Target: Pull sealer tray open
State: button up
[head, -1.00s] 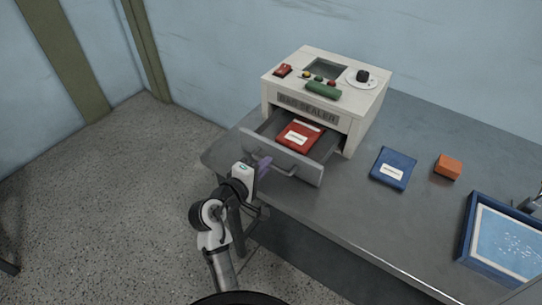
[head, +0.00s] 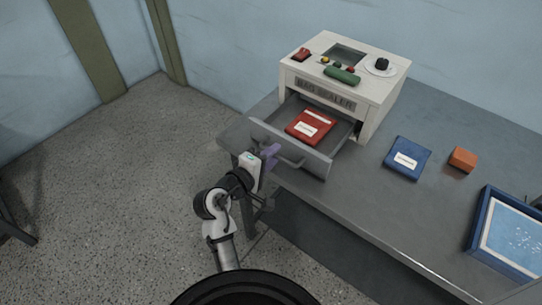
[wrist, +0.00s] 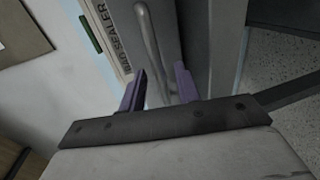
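The bag sealer (head: 372,105) is a white box at the back of the table. Its grey tray (head: 317,163) is pulled out at the front, with a red packet (head: 311,125) lying inside. A curved metal handle (head: 289,160) is on the tray front; it also shows in the wrist view (wrist: 149,35). My gripper (head: 269,157) is at the handle's left end. In the wrist view its purple fingers (wrist: 160,82) stand apart, with the handle's end between them and gaps visible on both sides. Whether a finger touches the handle is unclear.
A blue packet (head: 407,158) and an orange block (head: 462,159) lie on the table right of the sealer. A blue-rimmed tray (head: 472,228) is at the far right. The floor (head: 130,170) left of the table is clear.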

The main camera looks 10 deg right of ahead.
jog(key=b+v, duration=0.2)
jog(key=v, duration=1.1)
jog(key=shift+s+a, duration=0.2)
jog(key=shift+a, duration=0.1)
